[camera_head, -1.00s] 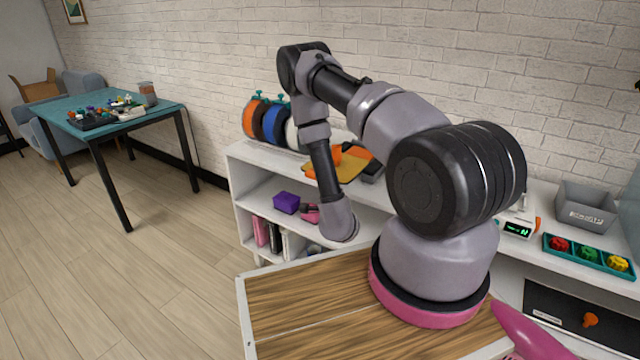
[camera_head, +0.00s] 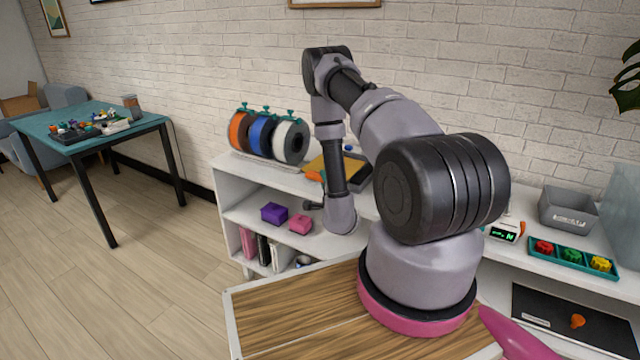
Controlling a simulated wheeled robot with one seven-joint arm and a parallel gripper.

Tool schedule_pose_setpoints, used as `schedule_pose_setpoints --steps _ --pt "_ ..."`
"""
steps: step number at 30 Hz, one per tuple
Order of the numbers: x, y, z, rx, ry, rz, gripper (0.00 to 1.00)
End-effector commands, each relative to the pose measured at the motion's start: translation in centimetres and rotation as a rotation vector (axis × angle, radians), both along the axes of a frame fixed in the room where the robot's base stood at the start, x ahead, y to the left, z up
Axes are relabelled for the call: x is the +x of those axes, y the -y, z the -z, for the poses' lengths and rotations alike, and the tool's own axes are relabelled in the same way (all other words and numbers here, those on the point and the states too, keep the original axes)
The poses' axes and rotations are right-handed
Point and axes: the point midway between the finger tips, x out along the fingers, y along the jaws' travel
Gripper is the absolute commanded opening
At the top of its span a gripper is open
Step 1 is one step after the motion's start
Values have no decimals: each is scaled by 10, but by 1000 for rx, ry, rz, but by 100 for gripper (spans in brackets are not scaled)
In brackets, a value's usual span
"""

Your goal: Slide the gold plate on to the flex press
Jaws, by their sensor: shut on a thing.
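The gold plate (camera_head: 316,165) shows as a flat yellow-gold patch on top of the white shelf unit, left of my upright arm link, which hides part of it. A dark flat device (camera_head: 358,180), perhaps the flex press, shows just right of that link. The link covers where the plate and the device come together, so I cannot tell how far one lies over the other. A small orange piece (camera_head: 315,177) shows at the plate's near edge. My gripper is hidden behind my own arm; its fingertips do not show.
Filament spools (camera_head: 262,137) stand left of the plate. Purple (camera_head: 274,213) and pink (camera_head: 300,225) blocks lie on the shelf below. At right are a small display device (camera_head: 505,232), a grey bin (camera_head: 568,208) and a teal tray (camera_head: 560,262). Floor at left is clear.

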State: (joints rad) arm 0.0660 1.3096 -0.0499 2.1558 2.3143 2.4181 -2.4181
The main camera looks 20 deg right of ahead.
Motion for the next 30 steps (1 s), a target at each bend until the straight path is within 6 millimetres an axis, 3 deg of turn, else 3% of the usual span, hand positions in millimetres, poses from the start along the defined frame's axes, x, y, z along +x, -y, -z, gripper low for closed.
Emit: schedule_pose_setpoints --steps 30 --pt "51 65 -1 -1 3 1 0"
